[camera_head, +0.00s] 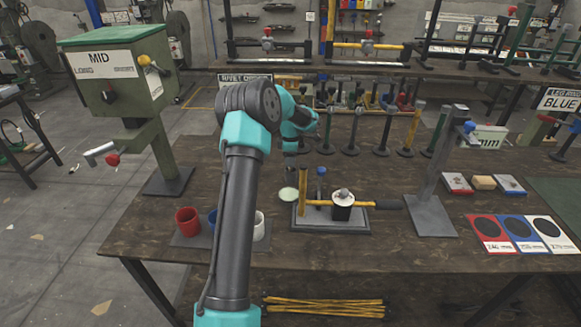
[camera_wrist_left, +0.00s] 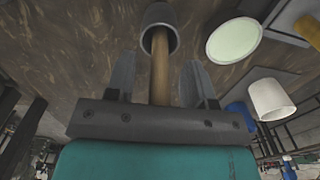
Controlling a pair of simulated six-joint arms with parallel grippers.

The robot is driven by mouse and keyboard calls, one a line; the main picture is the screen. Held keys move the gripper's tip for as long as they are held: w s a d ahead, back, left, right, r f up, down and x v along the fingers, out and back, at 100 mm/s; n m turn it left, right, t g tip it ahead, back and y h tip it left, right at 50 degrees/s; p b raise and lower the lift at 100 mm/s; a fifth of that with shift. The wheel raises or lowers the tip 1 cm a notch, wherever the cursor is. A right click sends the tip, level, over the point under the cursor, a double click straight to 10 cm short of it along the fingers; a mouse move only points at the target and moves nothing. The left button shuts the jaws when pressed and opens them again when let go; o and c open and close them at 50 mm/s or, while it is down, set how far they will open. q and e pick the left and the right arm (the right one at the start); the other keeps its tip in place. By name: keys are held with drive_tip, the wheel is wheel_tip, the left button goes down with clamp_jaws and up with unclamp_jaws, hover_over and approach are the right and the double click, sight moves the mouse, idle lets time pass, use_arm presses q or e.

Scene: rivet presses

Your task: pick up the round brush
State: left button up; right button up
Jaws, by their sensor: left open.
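The round brush shows in the left wrist view as a wooden handle (camera_wrist_left: 160,78) running from a grey cup-shaped piece (camera_wrist_left: 158,24) toward my palm. I cannot tell whether that piece is the brush's head or a holder, and no bristles show. My left gripper (camera_wrist_left: 160,82) is open, with one finger on each side of the handle and gaps visible between. In the head view my left gripper (camera_head: 290,149) is above the table, just over the dark cup-shaped piece (camera_head: 291,172). The handle's near end is hidden by my palm. My right gripper is not in view.
A pale green disc (camera_head: 288,194) lies close by. A fixture with a yellow bar (camera_head: 318,203) stands to its right. Red (camera_head: 187,221) and white (camera_head: 259,226) cups stand on a mat at left, the blue one partly behind my arm. A grey press post (camera_head: 436,170) is farther right.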

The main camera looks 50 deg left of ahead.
use_arm(q)
drive_tip(key=shift+c, duration=0.3)
clamp_jaws()
drive_tip(key=shift+r, duration=0.15)
wheel_tip(320, 180, up, 10)
drive_tip(key=shift+f, duration=0.1)
idle(0.4)
idle(0.4)
